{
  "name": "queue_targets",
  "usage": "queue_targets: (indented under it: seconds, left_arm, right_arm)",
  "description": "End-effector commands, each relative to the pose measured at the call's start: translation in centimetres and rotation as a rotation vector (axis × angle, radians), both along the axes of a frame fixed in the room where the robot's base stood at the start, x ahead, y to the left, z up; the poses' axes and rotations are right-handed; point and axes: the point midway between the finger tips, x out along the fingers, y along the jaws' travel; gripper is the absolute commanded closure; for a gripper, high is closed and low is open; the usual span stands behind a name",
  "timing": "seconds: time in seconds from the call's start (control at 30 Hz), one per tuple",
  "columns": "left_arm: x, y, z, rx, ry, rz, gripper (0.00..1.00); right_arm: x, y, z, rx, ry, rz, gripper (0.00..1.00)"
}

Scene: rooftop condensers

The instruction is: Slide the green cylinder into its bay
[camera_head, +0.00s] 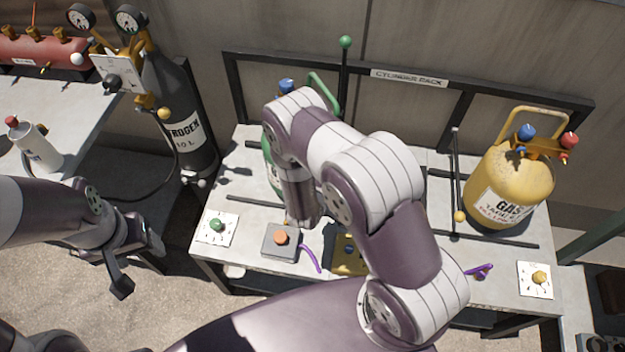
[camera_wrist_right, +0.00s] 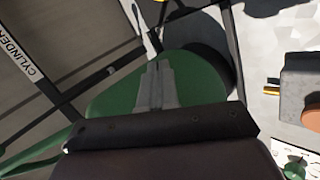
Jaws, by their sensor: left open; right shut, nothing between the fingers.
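The green cylinder (camera_head: 271,172) stands on the rack table at the left, mostly hidden behind my right arm. Its green handle (camera_head: 326,92) and a blue knob (camera_head: 287,86) show above the arm. In the right wrist view, the green cylinder (camera_wrist_right: 205,73) fills the middle. My right gripper (camera_wrist_right: 157,85) is shut and empty, its fingers in front of the green surface; I cannot tell whether they touch it. In the head view my right gripper is hidden by the arm. My left gripper (camera_head: 139,270) is open and empty, over the floor left of the table.
A yellow gas cylinder (camera_head: 508,190) stands at the table's right. A black rack frame (camera_head: 255,60) and a rod with a green ball (camera_head: 345,42) rise behind. A grey box with an orange button (camera_head: 281,238) sits at the front. A nitrogen cylinder (camera_head: 178,105) stands left.

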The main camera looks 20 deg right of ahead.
Motion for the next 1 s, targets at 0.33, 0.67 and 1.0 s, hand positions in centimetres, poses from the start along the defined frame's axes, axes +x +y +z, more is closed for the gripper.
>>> queue_targets:
  seconds: [0.33, 0.67, 1.0]
  left_arm:
    - [0.0, 0.0, -2.2, 0.000, 0.000, 0.000, 0.38]
    - [0.0, 0.0, -6.7, 0.000, 0.000, 0.000, 0.38]
    - [-0.1, -0.1, -10.3, 0.000, 0.000, 0.000, 0.38]
  right_arm:
    - [1.5, -1.5, -1.3, -0.079, 0.023, 0.064, 1.00]
    - [4.5, -4.4, -4.9, -0.076, 0.021, 0.064, 1.00]
    - [7.2, -6.9, -7.5, -0.076, 0.019, 0.067, 1.00]
